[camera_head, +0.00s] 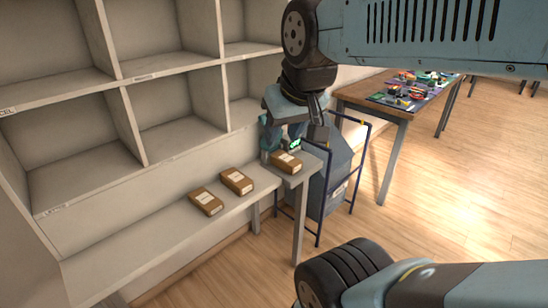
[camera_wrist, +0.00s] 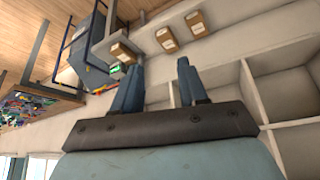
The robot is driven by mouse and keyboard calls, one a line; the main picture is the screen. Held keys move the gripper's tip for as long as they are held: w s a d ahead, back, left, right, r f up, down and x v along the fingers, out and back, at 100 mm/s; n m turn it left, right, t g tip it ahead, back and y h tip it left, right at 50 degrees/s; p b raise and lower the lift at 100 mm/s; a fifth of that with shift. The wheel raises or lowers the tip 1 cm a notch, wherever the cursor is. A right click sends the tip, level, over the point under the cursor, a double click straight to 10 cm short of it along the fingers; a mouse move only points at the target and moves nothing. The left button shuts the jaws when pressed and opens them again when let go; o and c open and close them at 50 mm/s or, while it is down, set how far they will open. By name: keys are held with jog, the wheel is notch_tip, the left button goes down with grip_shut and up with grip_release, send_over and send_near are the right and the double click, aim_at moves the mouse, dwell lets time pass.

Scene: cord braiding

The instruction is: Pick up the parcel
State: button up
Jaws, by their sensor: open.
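Three brown parcels with white labels lie on the ledge (camera_head: 150,238) below the pigeonholes. The right parcel (camera_head: 287,163) is at the ledge's right end, the middle parcel (camera_head: 237,181) is left of it, and the left parcel (camera_head: 206,201) is farthest left. The wrist view shows the same row: one parcel (camera_wrist: 124,51) at left, one (camera_wrist: 167,39) in the middle and one (camera_wrist: 197,23) at right. My gripper (camera_wrist: 157,67) is open with nothing between its fingers. In the head view my gripper (camera_head: 281,142) is near the right parcel; contact cannot be told.
A small green-lit device (camera_head: 294,144) is beside the right parcel. Empty pigeonholes (camera_head: 75,155) rise behind the ledge. A grey bin in a blue-framed cart (camera_head: 335,180) stands right of the ledge. A wooden table (camera_head: 375,106) with colourful items stands farther right. The wooden floor (camera_head: 440,205) is clear.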

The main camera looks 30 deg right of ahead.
jog(key=o, duration=0.3)
jog(key=shift+w+d+f, duration=0.1)
jog(key=shift+w+f, duration=0.05)
jog(key=shift+f, duration=0.05)
jog(key=o, duration=0.7)
jog(key=w+a+f+m+g+y, duration=0.2)
jog(key=w+f+m+g+y, duration=0.2)
jog(key=w+f+m+y, duration=0.1)
notch_tip(320, 180, down, 2)
jog(key=shift+w+f+m, duration=0.25)
jog(key=shift+w+m, duration=0.05)
jog(key=shift+m, duration=0.4)
jog(key=w+d+f+m+y, duration=0.1)
jog(key=w+f+m+y, duration=0.2)
jog(key=w+m+y, duration=0.15)
jog(key=m+t+h, duration=0.4)
jog(key=m+t, duration=1)
jog(key=m, duration=0.7)
send_near(299, 167)
jog(key=x, duration=0.9)
jog(key=shift+s+r, duration=0.1)
jog(key=shift+r, duration=0.05)
jog(key=shift+a+x, duration=0.15)
jog(key=shift+x, duration=1.15)
jog(key=shift+a+x, duration=0.1)
jog(key=shift+x, duration=1.2)
